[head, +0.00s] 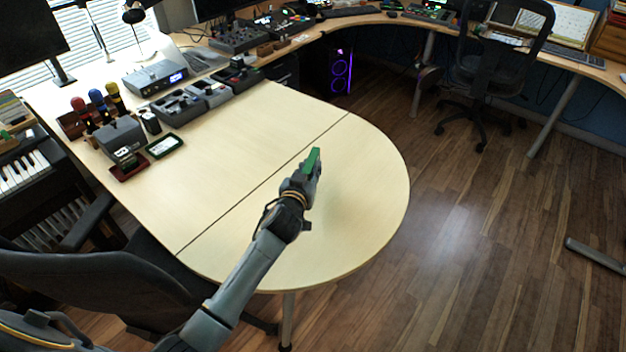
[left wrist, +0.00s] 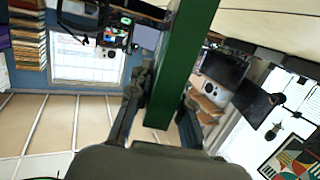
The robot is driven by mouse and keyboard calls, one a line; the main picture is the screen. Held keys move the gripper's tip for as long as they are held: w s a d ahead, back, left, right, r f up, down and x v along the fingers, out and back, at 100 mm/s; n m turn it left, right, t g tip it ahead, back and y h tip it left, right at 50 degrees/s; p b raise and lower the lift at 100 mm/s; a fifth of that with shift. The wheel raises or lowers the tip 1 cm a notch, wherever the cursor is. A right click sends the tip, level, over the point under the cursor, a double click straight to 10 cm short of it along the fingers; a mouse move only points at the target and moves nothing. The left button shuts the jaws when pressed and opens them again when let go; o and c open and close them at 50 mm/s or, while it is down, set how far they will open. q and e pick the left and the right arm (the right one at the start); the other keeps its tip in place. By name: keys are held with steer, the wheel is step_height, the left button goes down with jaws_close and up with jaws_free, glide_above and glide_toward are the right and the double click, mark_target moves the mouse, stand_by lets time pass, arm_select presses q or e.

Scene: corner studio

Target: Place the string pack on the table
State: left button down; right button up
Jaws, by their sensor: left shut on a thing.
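The string pack (head: 313,161) is a slim green box. My left gripper (head: 303,178) is shut on it, over the rounded end of the light wood table (head: 355,215). In the left wrist view the green pack (left wrist: 184,62) runs up between the two fingers of my left gripper (left wrist: 160,108). I cannot tell from the head view whether the pack touches the tabletop. The gripper hides the pack's near end. My right gripper is in neither view.
Several grey devices (head: 178,106), microphones with coloured tops (head: 97,98) and a small green-framed box (head: 164,146) stand at the table's far left. The rounded end is bare around my gripper. A black chair (head: 100,278) is at the near left edge.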

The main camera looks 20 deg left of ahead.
arm_select(q)
steer(key=shift+w+d+f, duration=0.15)
steer(key=shift+w+f, duration=0.05)
steer(key=shift+w+d+f, duration=0.15)
steer(key=shift+f, duration=1.65)
steer(key=shift+f+b, duration=0.2)
steer(key=shift+b, duration=0.25)
steer(key=c, duration=1.2)
jaws_free()
